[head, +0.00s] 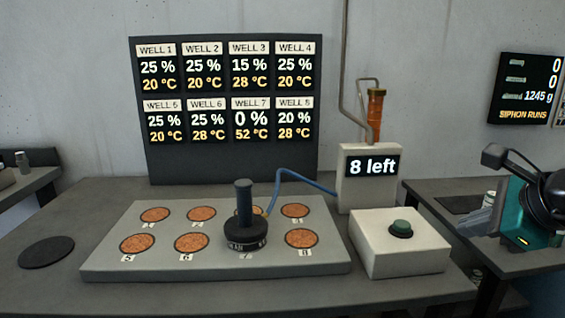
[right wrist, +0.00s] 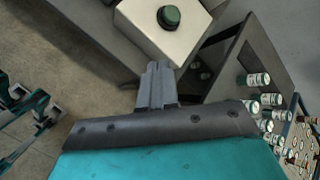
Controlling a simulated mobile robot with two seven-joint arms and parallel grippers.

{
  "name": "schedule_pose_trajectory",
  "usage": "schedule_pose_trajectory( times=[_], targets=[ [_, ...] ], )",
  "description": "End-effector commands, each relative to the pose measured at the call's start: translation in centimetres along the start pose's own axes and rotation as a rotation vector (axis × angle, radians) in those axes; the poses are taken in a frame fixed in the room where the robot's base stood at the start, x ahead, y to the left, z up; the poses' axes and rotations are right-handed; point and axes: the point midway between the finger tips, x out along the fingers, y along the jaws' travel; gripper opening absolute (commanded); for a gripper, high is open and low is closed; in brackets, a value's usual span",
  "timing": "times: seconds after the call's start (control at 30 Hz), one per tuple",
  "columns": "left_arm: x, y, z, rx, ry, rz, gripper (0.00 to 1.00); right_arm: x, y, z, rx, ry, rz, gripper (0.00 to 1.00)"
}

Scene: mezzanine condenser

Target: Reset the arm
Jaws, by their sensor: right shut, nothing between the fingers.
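My right gripper (head: 470,229) is at the right of the head view, beside the white box with the green button. In the right wrist view its grey fingers (right wrist: 156,84) are shut with nothing between them, pointing toward that box. The fingers look apart from the box. My teal right arm with dark joints fills the right edge of the head view.
A white box (head: 372,248) with a green button (head: 401,229) stands near the gripper. A grey plate (head: 120,262) bears a black-handled tool (head: 245,215) over well 7. A dispenser (head: 370,190) reads "8 left". Small jars (right wrist: 258,79) stand right in the wrist view.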

Motion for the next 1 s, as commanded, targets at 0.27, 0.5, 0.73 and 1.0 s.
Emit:
schedule_pose_trajectory(
  times=[0.27, 0.5, 0.73, 1.0],
  targets=[
    [-0.8, -0.5, -1.8, 0.012, 0.016, -0.011, 0.43, 3.1, 10.4, 7.2, 0.406, -0.402, 0.471, 0.00],
    [-1.5, -1.5, -2.6, 0.021, 0.019, -0.032, 0.43, 2.2, 14.2, 12.2, 1.217, -0.752, 0.888, 0.00],
    [-2.7, -1.7, -2.4, 0.025, 0.000, -0.041, 0.43, 6.1, 14.4, 6.9, 2.333, -0.849, 1.000, 0.00],
    [-3.5, -2.0, -2.8, 0.021, -0.003, -0.055, 0.43, 11.4, 25.6, -5.6, -2.587, 0.387, -0.432, 0.00]
  ],
)
